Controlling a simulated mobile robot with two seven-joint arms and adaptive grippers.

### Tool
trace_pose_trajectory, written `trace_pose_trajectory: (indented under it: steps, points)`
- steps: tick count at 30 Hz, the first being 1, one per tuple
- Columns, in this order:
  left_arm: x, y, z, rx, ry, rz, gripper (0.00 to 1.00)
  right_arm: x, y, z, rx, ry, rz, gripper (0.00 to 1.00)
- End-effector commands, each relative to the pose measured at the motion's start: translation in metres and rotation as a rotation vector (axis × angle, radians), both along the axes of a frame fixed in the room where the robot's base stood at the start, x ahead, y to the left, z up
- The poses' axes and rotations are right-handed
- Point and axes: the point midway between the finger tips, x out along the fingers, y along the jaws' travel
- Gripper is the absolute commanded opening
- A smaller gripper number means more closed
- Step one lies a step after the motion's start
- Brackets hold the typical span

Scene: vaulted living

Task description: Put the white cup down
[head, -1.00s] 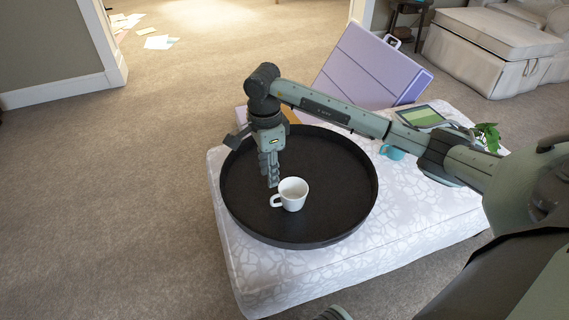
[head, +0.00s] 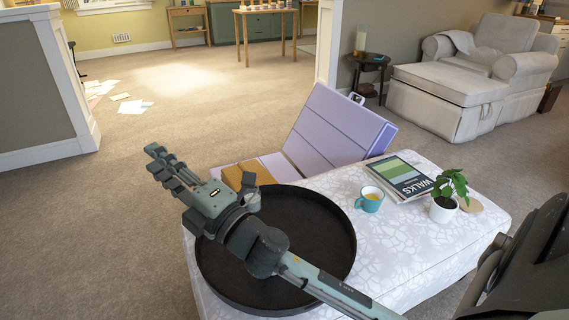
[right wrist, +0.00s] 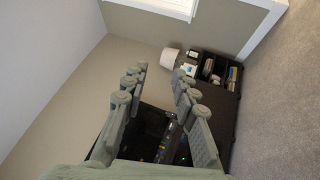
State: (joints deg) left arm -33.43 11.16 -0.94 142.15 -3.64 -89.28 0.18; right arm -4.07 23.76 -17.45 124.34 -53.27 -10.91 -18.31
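The white cup does not show in either view now; my right arm crosses the middle of the tray and hides that part. The round black tray (head: 325,236) lies on the white patterned ottoman (head: 405,255). My right gripper (head: 156,160) is raised beyond the tray's left edge and points up and left, away from the tray. In the right wrist view its fingers (right wrist: 160,76) are apart with nothing between them. My left gripper is not in view.
Papers (head: 130,106) lie on the floor at the back left.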

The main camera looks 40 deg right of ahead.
Motion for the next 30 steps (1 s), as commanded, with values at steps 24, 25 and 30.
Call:
trace_pose_trajectory:
  steps: [24, 25, 30]
  points:
    - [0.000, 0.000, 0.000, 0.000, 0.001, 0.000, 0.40, -0.263, -0.137, -0.284, 1.140, 1.356, -1.021, 0.28]
    - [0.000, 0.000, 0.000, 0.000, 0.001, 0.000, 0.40, -0.263, -0.137, -0.284, 1.140, 1.358, -1.022, 0.28]
    - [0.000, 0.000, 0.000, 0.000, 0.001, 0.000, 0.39, -0.263, -0.137, -0.284, 1.139, 1.356, -1.021, 0.28]
